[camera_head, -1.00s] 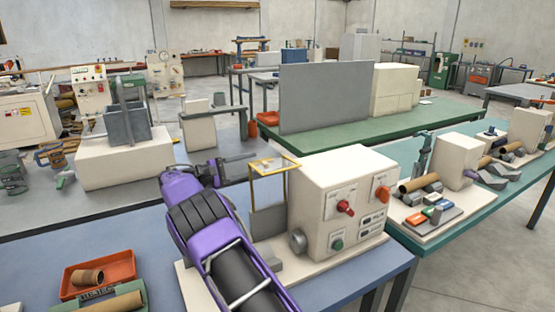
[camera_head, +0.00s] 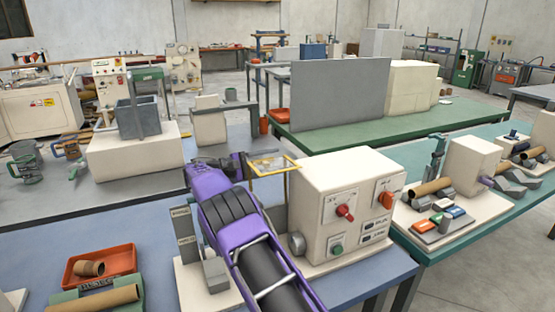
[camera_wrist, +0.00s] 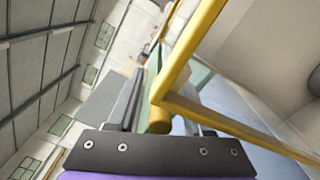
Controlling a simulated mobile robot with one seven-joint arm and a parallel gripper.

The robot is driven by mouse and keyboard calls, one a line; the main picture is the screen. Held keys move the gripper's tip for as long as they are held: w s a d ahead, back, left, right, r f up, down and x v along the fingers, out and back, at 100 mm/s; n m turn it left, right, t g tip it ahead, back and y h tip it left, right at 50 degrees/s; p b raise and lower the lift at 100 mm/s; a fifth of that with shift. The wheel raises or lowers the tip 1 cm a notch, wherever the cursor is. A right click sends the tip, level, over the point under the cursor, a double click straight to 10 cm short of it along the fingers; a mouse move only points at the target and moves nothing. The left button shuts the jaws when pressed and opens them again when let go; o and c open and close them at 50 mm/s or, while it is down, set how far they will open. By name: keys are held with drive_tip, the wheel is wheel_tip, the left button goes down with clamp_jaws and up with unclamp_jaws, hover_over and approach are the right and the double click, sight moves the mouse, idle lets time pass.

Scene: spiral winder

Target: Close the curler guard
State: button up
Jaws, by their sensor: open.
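The curler guard (camera_head: 272,164) is a clear panel in a yellow frame. It stands raised at the left side of the cream winder housing (camera_head: 345,190), with part of it hidden behind my arm. My gripper (camera_head: 238,162) is at the guard's left edge, its fingers mostly hidden by my wrist in the head view. In the wrist view my gripper (camera_wrist: 165,125) is open, and the yellow guard frame (camera_wrist: 185,60) crosses in front of the fingers. A yellow part shows between the fingers; I cannot tell whether they touch it.
The housing has a red knob (camera_head: 345,211), a green button (camera_head: 337,250) and an orange-red switch (camera_head: 386,200). An orange tray (camera_head: 125,258) and a green tray (camera_head: 135,305) stand at the left on the blue bench. A grey panel (camera_head: 340,95) stands on the green table behind.

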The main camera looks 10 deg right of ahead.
drive_tip(key=shift+d, duration=0.15)
clamp_jaws()
drive_tip(key=shift+r, duration=0.1)
drive_tip(key=shift+w+r, duration=0.1)
drive_tip(key=shift+r, duration=0.1)
idle(1.2)
